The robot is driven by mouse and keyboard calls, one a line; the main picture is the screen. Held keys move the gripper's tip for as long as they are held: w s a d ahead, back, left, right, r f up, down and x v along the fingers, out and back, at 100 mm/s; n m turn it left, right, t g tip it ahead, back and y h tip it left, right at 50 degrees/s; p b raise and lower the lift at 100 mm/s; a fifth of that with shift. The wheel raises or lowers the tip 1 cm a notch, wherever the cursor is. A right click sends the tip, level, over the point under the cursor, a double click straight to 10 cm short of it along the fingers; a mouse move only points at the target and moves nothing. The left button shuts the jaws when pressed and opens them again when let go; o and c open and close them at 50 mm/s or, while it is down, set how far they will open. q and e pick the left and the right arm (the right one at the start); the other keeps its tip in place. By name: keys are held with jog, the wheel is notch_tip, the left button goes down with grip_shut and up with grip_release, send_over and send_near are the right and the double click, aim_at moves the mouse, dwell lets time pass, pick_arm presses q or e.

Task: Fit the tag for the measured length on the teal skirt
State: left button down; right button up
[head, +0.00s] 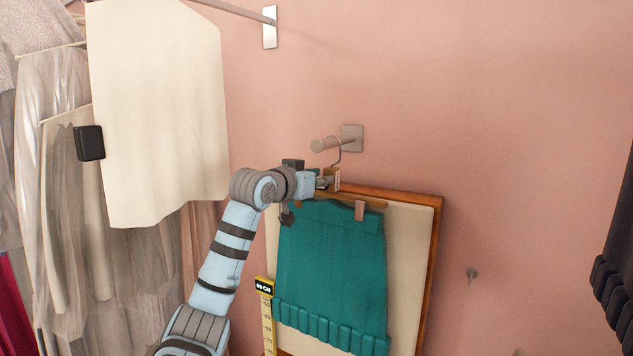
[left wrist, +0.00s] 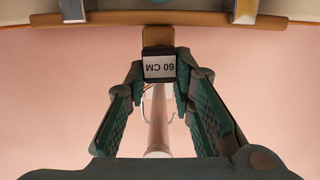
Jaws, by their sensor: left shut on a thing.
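The teal skirt (head: 330,265) hangs from a wooden hanger (head: 372,203) on a wall peg, in front of a cream board with a wooden frame. My left gripper (head: 326,180) is at the hanger's neck, above the skirt's waistband. In the left wrist view, the gripper (left wrist: 157,85) is shut on a dark tag with a white face (left wrist: 159,67) reading "60 CM", upside down there. The tag is up against the hanger's tan neck block (left wrist: 157,37); I cannot tell whether it is seated. My right gripper is not in view.
A yellow ruler (head: 267,325) with a black length marker (head: 264,286) stands left of the skirt; the marker appears to read 60 CM. Pale garments (head: 155,110) crowd the left. A dark garment (head: 615,285) is at the right edge. A small wall peg (head: 472,273) is bare.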

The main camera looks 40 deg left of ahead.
pick_arm(q)
jog(key=shift+w, duration=0.2)
jog(key=c, duration=1.3)
grip_release()
jog(key=v, duration=0.8)
jog(key=shift+w+f, duration=0.2)
jog(key=shift+w, duration=0.2)
